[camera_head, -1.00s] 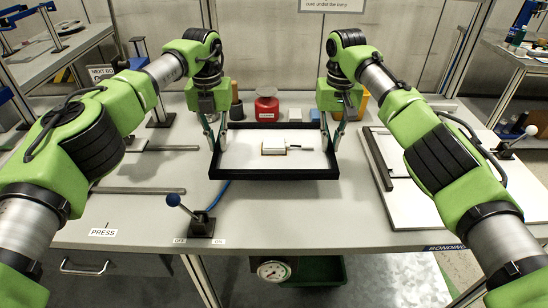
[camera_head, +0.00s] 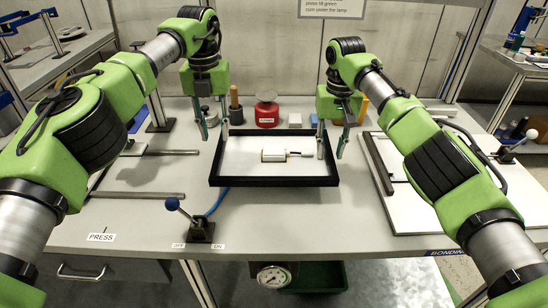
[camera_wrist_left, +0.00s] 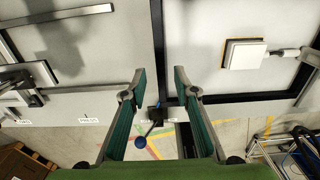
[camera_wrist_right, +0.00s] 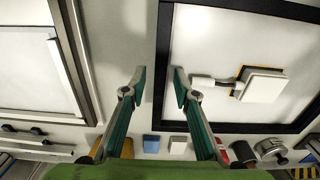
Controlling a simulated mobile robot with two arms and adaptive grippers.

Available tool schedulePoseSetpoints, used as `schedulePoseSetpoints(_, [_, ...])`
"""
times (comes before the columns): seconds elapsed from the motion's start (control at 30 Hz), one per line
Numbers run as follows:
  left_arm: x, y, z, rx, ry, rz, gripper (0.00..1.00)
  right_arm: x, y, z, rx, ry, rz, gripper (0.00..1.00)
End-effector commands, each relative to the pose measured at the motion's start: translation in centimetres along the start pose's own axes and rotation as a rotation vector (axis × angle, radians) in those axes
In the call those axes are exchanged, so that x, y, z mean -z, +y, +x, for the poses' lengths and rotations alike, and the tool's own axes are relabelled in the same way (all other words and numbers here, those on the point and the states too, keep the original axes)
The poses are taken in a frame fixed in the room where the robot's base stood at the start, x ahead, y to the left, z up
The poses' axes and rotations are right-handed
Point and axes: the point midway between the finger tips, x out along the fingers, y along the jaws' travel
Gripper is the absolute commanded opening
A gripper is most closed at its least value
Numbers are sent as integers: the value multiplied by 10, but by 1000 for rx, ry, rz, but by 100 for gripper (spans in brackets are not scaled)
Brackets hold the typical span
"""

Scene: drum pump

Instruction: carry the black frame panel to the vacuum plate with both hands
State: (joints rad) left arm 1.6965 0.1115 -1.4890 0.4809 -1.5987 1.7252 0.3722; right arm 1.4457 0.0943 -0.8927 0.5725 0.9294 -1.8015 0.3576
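The black frame panel (camera_head: 274,182), a black rim around a white sheet, lies on the table at centre. What is under it is hidden, so I cannot pick out the vacuum plate. A white block with a handle (camera_head: 275,156) rests on the sheet. My left gripper (camera_head: 212,138) is open above the panel's left side, and that rim (camera_wrist_left: 158,40) runs between its fingers in the left wrist view. My right gripper (camera_head: 331,151) is open at the right side, and that rim (camera_wrist_right: 164,45) also passes between its fingers in the right wrist view. Neither grips anything.
A blue-knobbed lever (camera_head: 200,229) with OFF and ON labels stands in front, near a blue hose (camera_head: 218,201). A red container (camera_head: 266,113) stands behind the panel.

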Motion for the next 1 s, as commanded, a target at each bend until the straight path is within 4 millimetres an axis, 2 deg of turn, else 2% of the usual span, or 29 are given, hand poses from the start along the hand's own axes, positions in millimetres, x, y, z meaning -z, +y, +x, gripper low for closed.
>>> schedulePoseSetpoints(0.1, [0, 0, -12, 0, 0, -2, 28, 0, 0, 0, 0, 0, 0, 28])
schedulePoseSetpoints(0.27, [0, 0, -16, 1, 1, 0, 28, 1, 0, -12, 1, 3, 0, 28])
schedulePoseSetpoints(0.37, [0, 0, -16, 1, 1, 0, 28, 1, -1, -29, 0, 4, -1, 28])
schedulePoseSetpoints(0.63, [0, 0, -16, 1, 1, 0, 28, 0, -2, -95, 1, 2, 0, 28])
schedulePoseSetpoints(1.0, [0, 0, -16, 1, 1, 0, 28, 0, 1, -118, 0, 2, 2, 28])
